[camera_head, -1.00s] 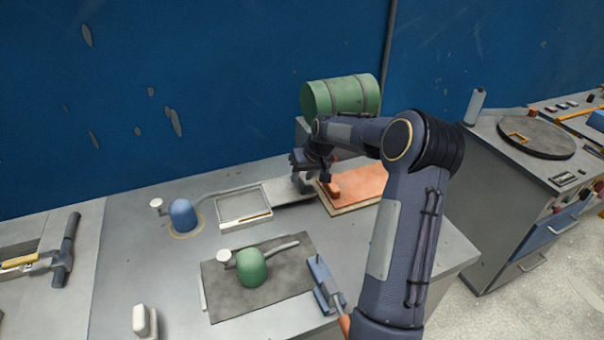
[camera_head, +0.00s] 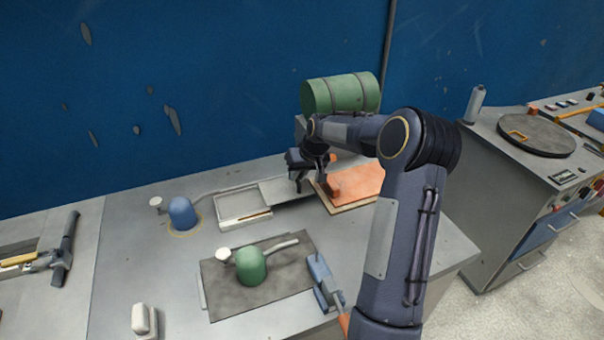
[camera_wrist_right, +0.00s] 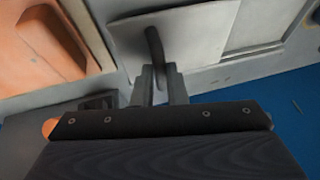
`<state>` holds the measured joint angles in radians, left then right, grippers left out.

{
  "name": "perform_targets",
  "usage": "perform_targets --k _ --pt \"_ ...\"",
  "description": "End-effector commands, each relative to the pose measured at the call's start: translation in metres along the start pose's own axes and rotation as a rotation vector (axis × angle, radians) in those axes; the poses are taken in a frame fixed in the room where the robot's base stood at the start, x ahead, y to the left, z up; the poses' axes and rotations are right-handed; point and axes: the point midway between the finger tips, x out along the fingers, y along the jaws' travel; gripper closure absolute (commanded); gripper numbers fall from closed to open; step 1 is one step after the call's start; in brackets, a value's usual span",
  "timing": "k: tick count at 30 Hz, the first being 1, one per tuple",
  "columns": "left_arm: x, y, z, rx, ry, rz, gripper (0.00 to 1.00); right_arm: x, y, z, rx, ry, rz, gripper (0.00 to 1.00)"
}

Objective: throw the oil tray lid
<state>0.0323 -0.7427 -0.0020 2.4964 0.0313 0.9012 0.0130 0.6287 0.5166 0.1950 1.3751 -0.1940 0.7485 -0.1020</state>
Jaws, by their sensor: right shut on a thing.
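The oil tray lid (camera_head: 282,191) is a flat grey plate, just right of the shallow light-grey oil tray (camera_head: 222,219). The tray shows a narrow brown strip along its front side. My right gripper (camera_head: 312,183) is at the lid's right end. In the right wrist view its fingers (camera_wrist_right: 160,85) are shut on the dark bar handle (camera_wrist_right: 154,45) of the grey lid (camera_wrist_right: 195,35). The arm hides part of this area, and I cannot tell whether the lid touches the bench. My left gripper is not in view.
An orange panel mould (camera_head: 357,181) lies close right of the gripper. A blue dome (camera_head: 182,212) stands left of the tray; a green dome (camera_head: 250,266) sits on a dark plate in front. A blue tool (camera_head: 322,280) lies beside that plate.

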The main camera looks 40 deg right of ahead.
Motion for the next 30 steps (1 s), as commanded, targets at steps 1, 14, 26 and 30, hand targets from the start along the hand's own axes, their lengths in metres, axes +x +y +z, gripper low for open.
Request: perform_targets --k 1,14,26,30 --pt "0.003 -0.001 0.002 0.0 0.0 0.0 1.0 0.003 -0.01 0.001 -0.005 0.0 -0.003 1.0" --pt "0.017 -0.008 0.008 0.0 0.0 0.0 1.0 0.02 -0.106 0.009 -0.008 -0.001 -0.003 1.0" --pt "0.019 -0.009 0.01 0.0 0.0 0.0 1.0 0.026 -0.141 0.012 0.0 -0.001 -0.001 1.0" --pt "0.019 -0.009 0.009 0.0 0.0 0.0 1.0 0.026 -0.142 0.012 0.0 -0.001 -0.003 1.0"
